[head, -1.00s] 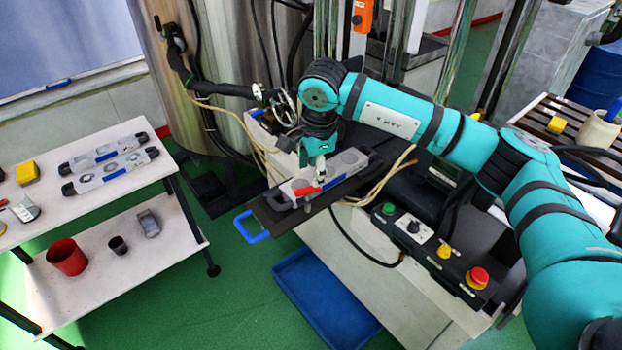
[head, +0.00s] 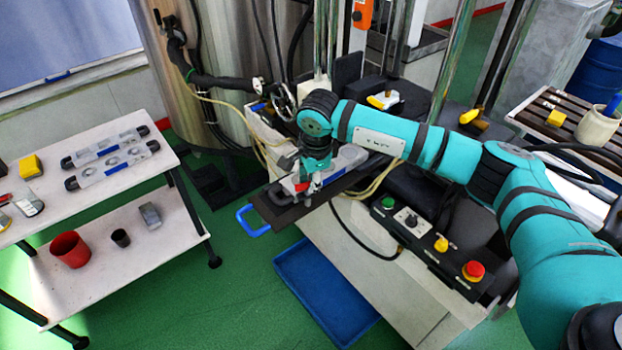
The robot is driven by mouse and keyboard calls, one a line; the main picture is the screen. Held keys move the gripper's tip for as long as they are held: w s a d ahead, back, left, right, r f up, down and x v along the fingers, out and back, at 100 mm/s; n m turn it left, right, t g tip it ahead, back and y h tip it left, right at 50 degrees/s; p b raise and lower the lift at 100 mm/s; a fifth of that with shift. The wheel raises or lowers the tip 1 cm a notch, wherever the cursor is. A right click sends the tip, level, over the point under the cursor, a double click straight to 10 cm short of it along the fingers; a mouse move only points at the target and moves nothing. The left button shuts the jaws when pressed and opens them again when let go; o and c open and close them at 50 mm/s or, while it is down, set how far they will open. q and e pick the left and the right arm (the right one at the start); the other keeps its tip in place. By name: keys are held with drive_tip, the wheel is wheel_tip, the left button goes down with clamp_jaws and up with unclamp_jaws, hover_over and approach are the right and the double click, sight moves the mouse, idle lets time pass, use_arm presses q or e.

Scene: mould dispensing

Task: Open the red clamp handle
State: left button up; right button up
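The red clamp handle (head: 301,186) shows as a small red patch at the front end of a grey mould (head: 343,161). The mould lies on a dark slide plate (head: 275,212) with a blue pull handle (head: 248,221). My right gripper (head: 309,180) points down right at the red handle and hides part of the mould and handle. Its fingers are small and dark here, so I cannot tell whether they are open or shut, or whether they touch the handle. My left gripper is not in view.
A white two-level cart (head: 105,205) on the left holds two more moulds and cups. A control box with a red stop button (head: 473,270) stands right of the slide plate. A blue tray (head: 322,290) lies on the green floor below. Hoses and posts crowd behind.

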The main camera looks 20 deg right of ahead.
clamp_jaws()
drive_tip(key=n+b, duration=0.1)
drive_tip(key=b, duration=0.1)
drive_tip(key=n+b, duration=0.2)
drive_tip(key=b, duration=0.1)
drive_tip(key=shift+w+f+y, duration=0.15)
drive_tip(key=shift+f+y, duration=0.1)
drive_tip(key=shift+y, duration=0.05)
drive_tip(key=shift+r+n+b, duration=0.2)
drive_tip(key=shift+n+b, duration=0.2)
drive_tip(key=shift+b, duration=0.15)
drive_tip(key=shift+r, duration=0.15)
drive_tip(key=o, duration=0.7)
unclamp_jaws()
